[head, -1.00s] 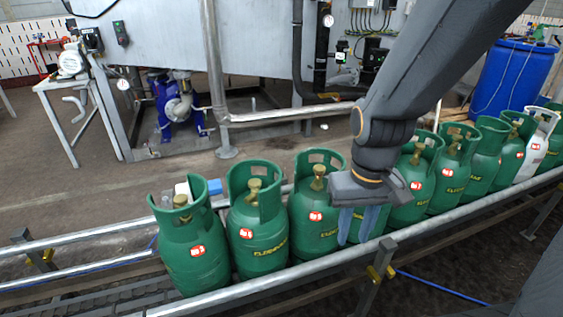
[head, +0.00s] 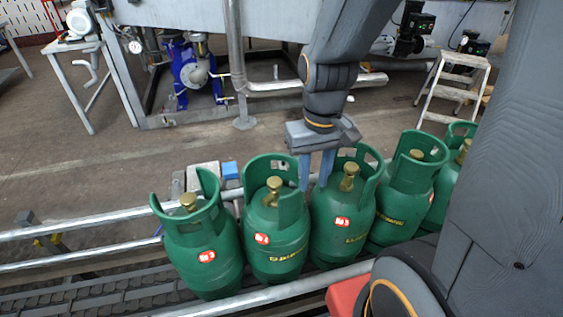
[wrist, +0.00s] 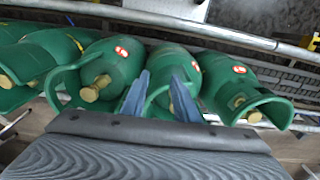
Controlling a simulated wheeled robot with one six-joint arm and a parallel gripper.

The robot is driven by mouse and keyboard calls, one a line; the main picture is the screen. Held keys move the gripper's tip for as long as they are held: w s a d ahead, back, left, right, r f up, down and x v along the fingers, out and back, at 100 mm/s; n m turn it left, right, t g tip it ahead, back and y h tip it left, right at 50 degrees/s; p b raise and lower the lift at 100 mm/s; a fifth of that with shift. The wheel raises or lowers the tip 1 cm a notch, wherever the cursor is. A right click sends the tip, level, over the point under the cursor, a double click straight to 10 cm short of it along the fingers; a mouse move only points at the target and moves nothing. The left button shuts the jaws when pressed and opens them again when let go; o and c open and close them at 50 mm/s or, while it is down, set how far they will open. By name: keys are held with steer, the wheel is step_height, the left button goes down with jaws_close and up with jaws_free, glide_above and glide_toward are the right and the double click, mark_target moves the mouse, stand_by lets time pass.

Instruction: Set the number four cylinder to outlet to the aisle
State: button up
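A row of green gas cylinders with open collars, brass valves and red-and-white labels stands upright on the conveyor (head: 100,292). From the left in the head view are the first (head: 205,262), second (head: 275,245), third (head: 340,228) and fourth (head: 392,222), with more partly hidden behind my arm. I cannot read a number on any of them. My gripper (head: 316,170) points down with its two blue fingers apart, by the collars of the second and third. In the wrist view, the fingers flank the collar of the middle cylinder (wrist: 185,70). I cannot tell whether they touch it.
Metal rails (head: 80,222) run along both sides of the conveyor. Its belt is bare at the left end. Behind are a blue pump (head: 188,70), a white step stool (head: 455,85) and open floor. A small blue block (head: 230,170) lies behind the second cylinder.

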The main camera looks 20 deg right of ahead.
steer(key=w+n+p, duration=0.1)
steer(key=w+p, duration=0.2)
steer(key=w, duration=0.5)
steer(key=n+p, duration=0.1)
steer(key=p, duration=0.2)
glide_above(296, 170)
steer(key=f, duration=0.4)
steer(key=shift+w+d, duration=0.1)
steer(key=shift+w, duration=0.15)
steer(key=shift+f+p, duration=0.85)
steer(key=shift+f, duration=3.05)
steer(key=shift+w, duration=0.1)
jaws_close()
